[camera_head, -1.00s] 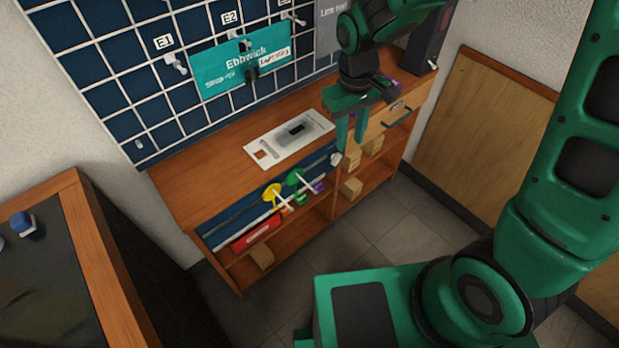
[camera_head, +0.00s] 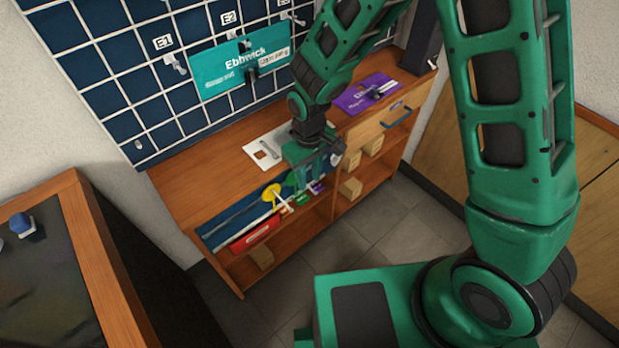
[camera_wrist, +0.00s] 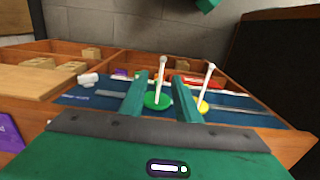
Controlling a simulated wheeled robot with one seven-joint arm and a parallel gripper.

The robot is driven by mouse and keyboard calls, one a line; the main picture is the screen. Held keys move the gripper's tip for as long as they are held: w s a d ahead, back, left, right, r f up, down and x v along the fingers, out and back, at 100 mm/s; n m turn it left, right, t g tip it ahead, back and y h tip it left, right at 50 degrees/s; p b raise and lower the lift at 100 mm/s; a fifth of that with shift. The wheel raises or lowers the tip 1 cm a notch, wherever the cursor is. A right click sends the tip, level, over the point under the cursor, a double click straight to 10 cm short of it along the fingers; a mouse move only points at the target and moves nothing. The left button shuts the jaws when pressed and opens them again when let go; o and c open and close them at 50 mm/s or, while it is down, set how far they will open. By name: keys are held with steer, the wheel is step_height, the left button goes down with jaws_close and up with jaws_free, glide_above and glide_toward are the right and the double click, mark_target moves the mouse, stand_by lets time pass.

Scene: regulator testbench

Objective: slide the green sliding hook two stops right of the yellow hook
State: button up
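The green sliding hook (camera_wrist: 157,101) shows in the wrist view as a round green disc with a white peg, on the blue rail strip. My gripper (camera_wrist: 162,98) is open, one finger on each side of the green hook; I cannot tell whether either touches it. The yellow hook (camera_wrist: 203,104) stands to the right in the wrist view, just outside the finger. In the head view the yellow hook (camera_head: 271,194) is left of my gripper (camera_head: 311,184), which mostly hides the green hook. A white hook (camera_wrist: 88,80) sits on the other side of the green one.
The rail runs along the front of a wooden bench (camera_head: 180,190). Shelves below hold wooden blocks (camera_head: 350,188) and a red item (camera_head: 252,236). A white plate (camera_head: 262,152) and a purple card (camera_head: 366,93) lie on top. A teal card (camera_head: 238,62) hangs on the grid wall.

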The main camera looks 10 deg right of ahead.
steer(key=shift+f, duration=0.75)
